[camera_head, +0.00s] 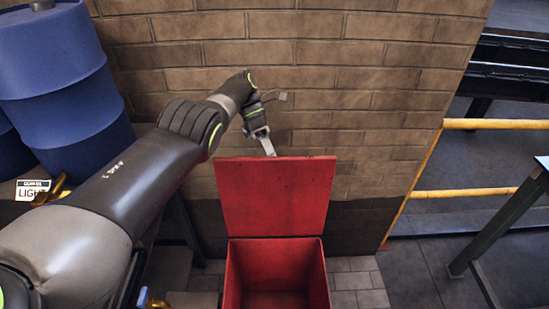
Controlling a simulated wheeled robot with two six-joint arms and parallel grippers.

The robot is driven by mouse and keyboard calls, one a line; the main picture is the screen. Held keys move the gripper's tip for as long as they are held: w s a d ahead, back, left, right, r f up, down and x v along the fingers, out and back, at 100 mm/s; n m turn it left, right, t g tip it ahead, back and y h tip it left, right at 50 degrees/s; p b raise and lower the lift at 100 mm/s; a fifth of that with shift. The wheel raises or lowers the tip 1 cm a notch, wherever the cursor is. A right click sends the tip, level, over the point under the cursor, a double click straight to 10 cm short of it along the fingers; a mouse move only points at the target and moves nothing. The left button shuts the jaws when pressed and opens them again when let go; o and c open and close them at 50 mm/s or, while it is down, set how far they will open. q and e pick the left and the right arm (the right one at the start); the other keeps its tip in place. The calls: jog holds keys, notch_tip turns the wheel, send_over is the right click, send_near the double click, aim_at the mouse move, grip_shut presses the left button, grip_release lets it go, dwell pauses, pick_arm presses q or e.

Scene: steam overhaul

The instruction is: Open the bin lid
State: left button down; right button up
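The red bin (276,262) stands on the floor at the lower middle, in front of the brick wall. Its red lid (275,196) stands raised at the back, and the empty-looking inside of the bin shows. My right gripper is not in view.
A brick wall (330,95) rises close behind the bin. Blue barrels (62,75) stand at the left. Yellow rails (470,193) and a dark metal frame (503,225) are at the right. Tiled floor (357,283) is free right of the bin.

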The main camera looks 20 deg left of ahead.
pick_arm(q)
jog(key=shift+s+f, duration=0.2)
jog(key=shift+f, duration=0.4)
jog(key=c, duration=1.6)
grip_release()
jog(key=shift+w, duration=0.1)
jog(key=shift+o, duration=0.7)
jog(key=shift+w, duration=0.25)
notch_tip(320, 180, up, 10)
jog(key=p, duration=0.9)
